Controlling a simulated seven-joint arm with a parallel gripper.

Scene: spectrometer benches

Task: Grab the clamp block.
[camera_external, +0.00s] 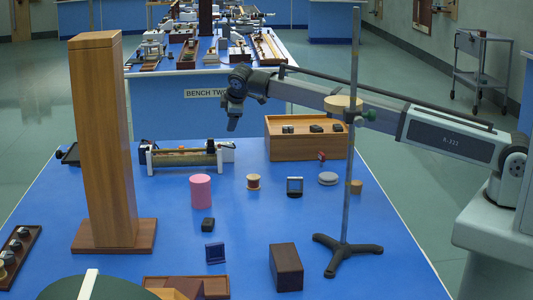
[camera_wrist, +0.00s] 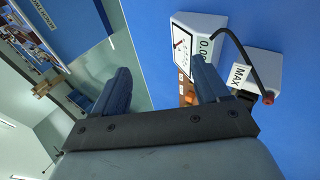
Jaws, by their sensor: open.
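I cannot tell for sure which thing is the clamp block. Small candidates in the external view are a black block (camera_external: 207,224) on the blue bench, a dark blue framed piece (camera_external: 215,253) in front of it, and a small red piece (camera_external: 322,157) near the wooden box. My gripper (camera_external: 233,122) hangs in the air above the far part of the bench, apart from all of these. In the wrist view my gripper (camera_wrist: 160,66) shows two spread dark fingers with nothing between them.
A tall wooden column (camera_external: 104,140) stands at left and a thin rod stand (camera_external: 347,210) at right. A wooden box (camera_external: 290,148) and a rail instrument (camera_external: 185,157) sit at the back. A pink cylinder (camera_external: 201,191) stands mid-bench. The wrist view shows a white display unit (camera_wrist: 200,40).

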